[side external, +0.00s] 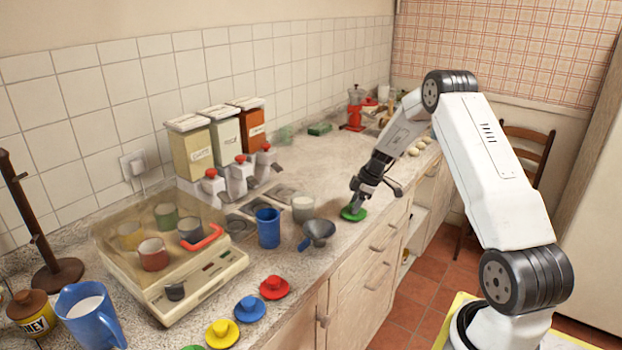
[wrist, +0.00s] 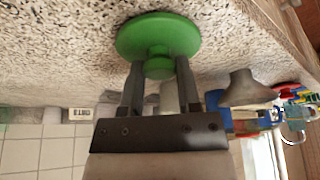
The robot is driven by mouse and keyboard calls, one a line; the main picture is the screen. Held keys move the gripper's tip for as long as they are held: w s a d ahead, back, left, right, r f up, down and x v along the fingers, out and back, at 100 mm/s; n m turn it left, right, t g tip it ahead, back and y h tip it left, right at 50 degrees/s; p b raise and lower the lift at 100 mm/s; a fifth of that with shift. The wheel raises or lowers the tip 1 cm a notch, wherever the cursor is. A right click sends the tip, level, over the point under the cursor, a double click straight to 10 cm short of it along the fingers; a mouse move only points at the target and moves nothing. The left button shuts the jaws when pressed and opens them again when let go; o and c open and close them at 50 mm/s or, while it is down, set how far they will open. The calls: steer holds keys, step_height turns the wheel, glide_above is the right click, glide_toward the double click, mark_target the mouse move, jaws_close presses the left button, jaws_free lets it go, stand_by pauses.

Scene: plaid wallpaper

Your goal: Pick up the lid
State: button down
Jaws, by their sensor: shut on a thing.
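A round green lid (side external: 353,214) with a knob is at the front edge of the counter, right of the grey funnel. It also shows in the wrist view (wrist: 158,35), with its knob (wrist: 159,66) toward me. My gripper (side external: 361,204) is over it, with its two fingers (wrist: 158,72) shut on the knob. I cannot tell whether the lid touches the counter. A red lid (side external: 274,287), a blue lid (side external: 249,309) and a yellow lid (side external: 222,333) lie in a row nearer the camera.
The grey funnel (side external: 318,231), a blue cup (side external: 268,228) and a white cup (side external: 302,208) stand left of my gripper. A scale-like appliance (side external: 200,290) with a clear cover holding several cups is at left. Canisters line the wall. The counter edge drops to drawers.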

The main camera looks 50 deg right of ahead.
steer(key=shift+r, duration=0.1)
steer(key=shift+r, duration=0.45)
steer(key=s+a+r, duration=0.7)
steer(key=s+r, duration=0.5)
steer(key=shift+a, duration=0.1)
steer(key=shift+f, duration=0.1)
stand_by(0.5)
